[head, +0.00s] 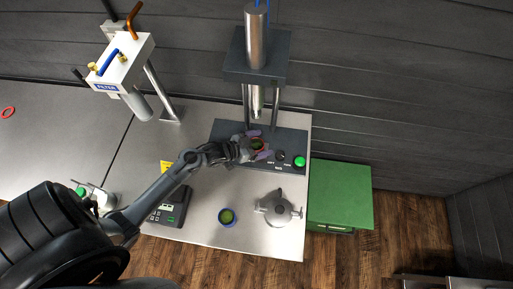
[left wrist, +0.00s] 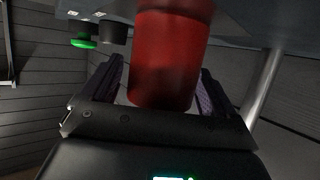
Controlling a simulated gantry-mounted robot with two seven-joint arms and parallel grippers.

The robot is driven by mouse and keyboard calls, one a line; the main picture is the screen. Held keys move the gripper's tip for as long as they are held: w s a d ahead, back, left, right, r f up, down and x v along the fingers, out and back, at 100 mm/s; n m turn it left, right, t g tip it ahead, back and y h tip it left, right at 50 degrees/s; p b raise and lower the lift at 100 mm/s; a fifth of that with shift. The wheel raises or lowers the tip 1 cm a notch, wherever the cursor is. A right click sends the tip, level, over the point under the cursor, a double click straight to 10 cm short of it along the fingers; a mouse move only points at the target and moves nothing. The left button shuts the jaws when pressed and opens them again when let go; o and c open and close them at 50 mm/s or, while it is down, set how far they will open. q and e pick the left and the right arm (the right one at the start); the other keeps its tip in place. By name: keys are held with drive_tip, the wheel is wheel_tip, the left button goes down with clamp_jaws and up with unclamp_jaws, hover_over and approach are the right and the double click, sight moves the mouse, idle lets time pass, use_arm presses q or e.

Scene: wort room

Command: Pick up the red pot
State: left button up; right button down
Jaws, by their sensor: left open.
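The red pot (left wrist: 170,55) fills the middle of the left wrist view, between the two fingers of my left gripper (left wrist: 158,90). The fingers stand on either side of it, and I cannot tell whether they touch it. In the head view my left gripper (head: 258,147) reaches onto the dark base of the press, around the red pot (head: 257,143), of which only a small part shows. The left gripper is open. My right gripper is not in view.
The press (head: 257,60) has a metal cylinder hanging above the pot, with posts beside it. A green button (head: 299,161) and knobs sit to the right. A blue-rimmed cup (head: 227,216), a silver vessel (head: 278,208) and a scale (head: 171,207) stand on the metal table (head: 202,188).

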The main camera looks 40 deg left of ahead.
use_arm(q)
drive_tip(key=c, duration=1.2)
drive_tip(key=shift+c, duration=0.3)
drive_tip(key=shift+r, duration=0.1)
